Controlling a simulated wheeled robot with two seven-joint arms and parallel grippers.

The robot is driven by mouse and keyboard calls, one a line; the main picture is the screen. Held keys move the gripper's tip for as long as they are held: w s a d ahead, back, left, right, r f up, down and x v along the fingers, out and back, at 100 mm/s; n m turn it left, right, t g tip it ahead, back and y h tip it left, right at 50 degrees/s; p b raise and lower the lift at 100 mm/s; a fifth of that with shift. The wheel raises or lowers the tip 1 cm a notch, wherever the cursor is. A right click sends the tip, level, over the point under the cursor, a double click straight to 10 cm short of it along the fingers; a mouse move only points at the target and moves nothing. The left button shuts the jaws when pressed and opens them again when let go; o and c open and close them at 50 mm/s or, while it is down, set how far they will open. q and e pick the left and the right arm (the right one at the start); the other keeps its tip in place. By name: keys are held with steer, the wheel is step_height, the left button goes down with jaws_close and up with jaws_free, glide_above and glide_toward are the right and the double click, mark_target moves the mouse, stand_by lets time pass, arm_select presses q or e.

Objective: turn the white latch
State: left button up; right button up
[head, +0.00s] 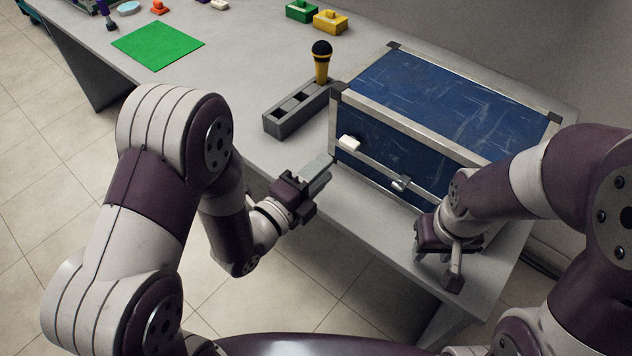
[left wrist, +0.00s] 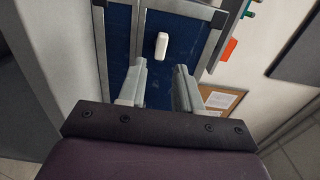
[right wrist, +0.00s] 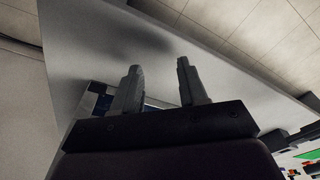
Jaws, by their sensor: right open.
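The white latch (head: 349,143) sits on the front of a blue chest (head: 440,95) with metal edges, near its left end. In the left wrist view the latch (left wrist: 161,46) stands beyond and between my fingertips, with its long side along the fingers. My left gripper (head: 322,172) is open and empty, in front of the chest and a little below and left of the latch, apart from it. My right gripper (head: 432,258) is open near the table's front edge, below the right part of the chest; in the right wrist view its fingers (right wrist: 158,82) hold nothing.
A grey metal latch (head: 401,183) is at the middle of the chest front. A grey slotted block (head: 290,117) holding a yellow and black microphone-like object (head: 321,62) stands left of the chest. A green mat (head: 158,45) and green and yellow blocks (head: 330,21) lie farther back.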

mark_target(346, 147)
arm_select(q)
steer(key=x, duration=0.5)
steer(key=shift+w+d, duration=0.25)
steer(key=shift+w, duration=0.1)
steer(key=shift+w+d, duration=0.4)
steer(key=shift+w, duration=0.25)
arm_select(e)
steer(key=shift+f, duration=0.1)
arm_select(q)
jaws_close()
steer(key=m, duration=0.5)
steer(key=shift+m, duration=0.3)
steer(key=m, duration=0.6)
steer(key=shift+m, duration=0.4)
steer(key=m, duration=0.4)
steer(key=shift+c, duration=0.6)
jaws_free()
